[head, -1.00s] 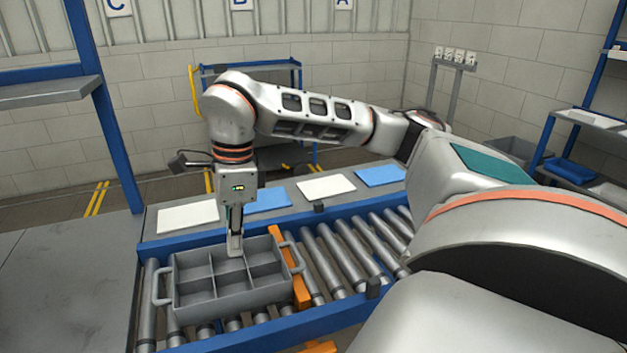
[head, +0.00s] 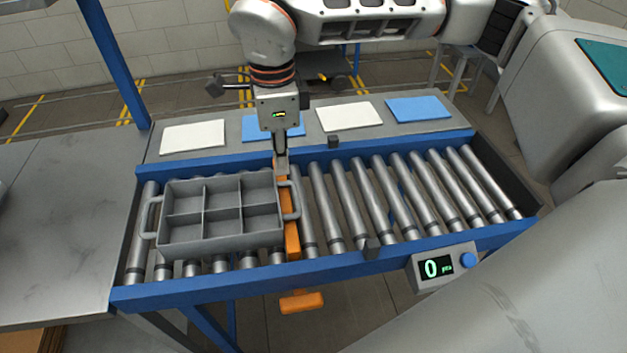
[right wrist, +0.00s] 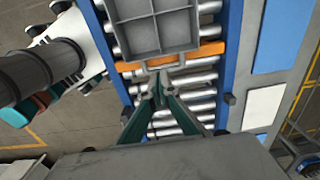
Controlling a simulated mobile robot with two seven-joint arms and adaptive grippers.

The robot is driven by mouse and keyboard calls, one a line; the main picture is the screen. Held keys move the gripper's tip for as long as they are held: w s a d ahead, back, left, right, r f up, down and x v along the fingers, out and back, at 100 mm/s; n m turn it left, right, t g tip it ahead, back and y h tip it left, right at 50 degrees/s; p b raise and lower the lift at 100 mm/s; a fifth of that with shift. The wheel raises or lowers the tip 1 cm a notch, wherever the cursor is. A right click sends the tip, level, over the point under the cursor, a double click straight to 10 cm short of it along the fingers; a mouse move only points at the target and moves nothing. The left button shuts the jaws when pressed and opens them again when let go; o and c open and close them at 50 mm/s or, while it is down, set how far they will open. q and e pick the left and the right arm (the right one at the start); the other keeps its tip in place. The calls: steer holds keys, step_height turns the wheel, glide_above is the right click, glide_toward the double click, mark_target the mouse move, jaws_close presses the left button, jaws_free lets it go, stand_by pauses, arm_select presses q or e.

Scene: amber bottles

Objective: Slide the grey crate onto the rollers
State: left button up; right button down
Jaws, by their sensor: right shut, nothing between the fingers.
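The grey crate (head: 205,245), with several empty compartments and a handle at each end, sits upright on the rollers at the left end of the conveyor. Its right handle reaches over an orange bar (head: 291,228) lying across the rollers. In the right wrist view the crate (right wrist: 148,52) is at the top, with the orange bar (right wrist: 205,50) just below it. My right gripper (head: 281,170) is shut and empty by the crate's back right corner, at the bar's far end. The right wrist view shows its fingertips (right wrist: 161,80) close to the bar; contact is unclear. My left gripper is out of view.
Rollers (head: 400,195) right of the orange bar are bare, between blue rails (head: 350,262). A grey table (head: 60,220) adjoins on the left. White and blue mats (head: 350,116) lie on the ledge behind. A counter box (head: 440,268) reading 0 is at the front rail.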

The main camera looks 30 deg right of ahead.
mark_target(287, 206)
step_height(287, 206, down, 9)
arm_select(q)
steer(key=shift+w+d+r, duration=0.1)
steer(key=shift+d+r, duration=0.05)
arm_select(e)
steer(key=shift+f, duration=0.55)
